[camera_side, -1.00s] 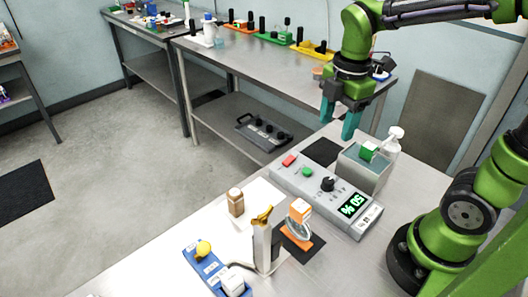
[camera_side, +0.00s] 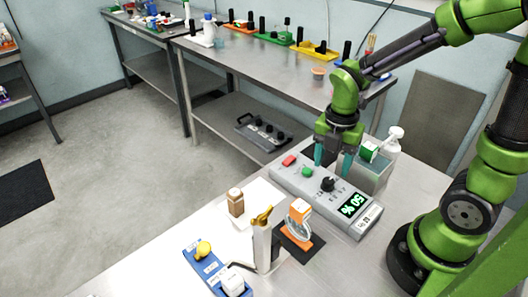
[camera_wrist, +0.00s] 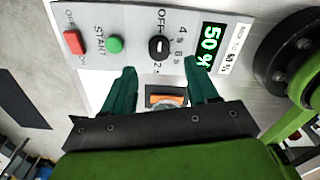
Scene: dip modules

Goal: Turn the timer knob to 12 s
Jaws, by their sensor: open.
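The timer knob (camera_side: 327,185) is a small black dial on the grey control panel (camera_side: 290,179). In the wrist view the knob (camera_wrist: 158,47) has a pale mark on it, apparently on the side of the OFF label; small numbers ring it. The exact setting is too small to read. The panel display (camera_side: 352,204) reads 50 %. My gripper (camera_side: 333,162) is above the panel with its teal fingers spread apart. In the wrist view my gripper (camera_wrist: 160,66) is open and empty, and the knob shows beyond the gap between the fingertips, not held.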

